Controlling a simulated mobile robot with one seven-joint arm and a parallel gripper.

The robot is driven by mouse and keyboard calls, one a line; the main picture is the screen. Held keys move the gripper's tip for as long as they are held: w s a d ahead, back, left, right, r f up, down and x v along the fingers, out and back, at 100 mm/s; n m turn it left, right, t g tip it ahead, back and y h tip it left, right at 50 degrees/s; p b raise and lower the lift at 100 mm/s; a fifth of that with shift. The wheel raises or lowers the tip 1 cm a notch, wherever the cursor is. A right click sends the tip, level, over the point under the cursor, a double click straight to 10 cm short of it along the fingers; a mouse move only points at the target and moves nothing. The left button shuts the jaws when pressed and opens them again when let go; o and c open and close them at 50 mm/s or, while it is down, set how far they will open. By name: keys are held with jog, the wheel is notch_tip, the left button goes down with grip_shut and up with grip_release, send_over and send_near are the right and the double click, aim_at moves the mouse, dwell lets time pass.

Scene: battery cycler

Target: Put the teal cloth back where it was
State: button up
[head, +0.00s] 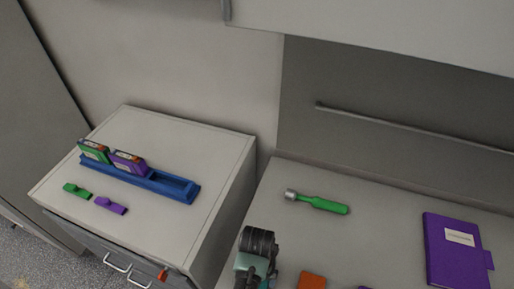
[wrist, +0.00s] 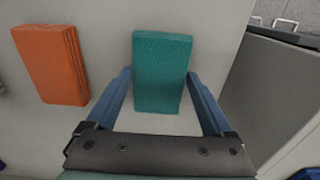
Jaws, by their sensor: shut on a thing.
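The teal cloth (wrist: 162,65), a folded, textured rectangle, is between the two blue fingers of my gripper (wrist: 160,76) in the wrist view. The fingers are shut on its two long sides. Its far end extends past the fingertips. The wrist view does not clearly show whether the cloth touches the pale surface beneath. In the head view my wrist is at the bottom edge, near the front left of the counter (head: 290,232); the fingers and the held cloth cannot be made out there.
An orange folded cloth (wrist: 50,64) lies left of the teal one. A green-handled tool (head: 322,204) and a purple notebook (head: 455,252) lie on the counter.

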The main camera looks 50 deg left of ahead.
jog(key=shift+w, duration=0.1)
jog(key=shift+f, duration=0.2)
jog(key=o, duration=0.9)
jog(key=shift+r, duration=0.1)
notch_tip(320, 180, up, 12)
jog(key=shift+r+b, duration=0.15)
jog(key=shift+b, duration=0.2)
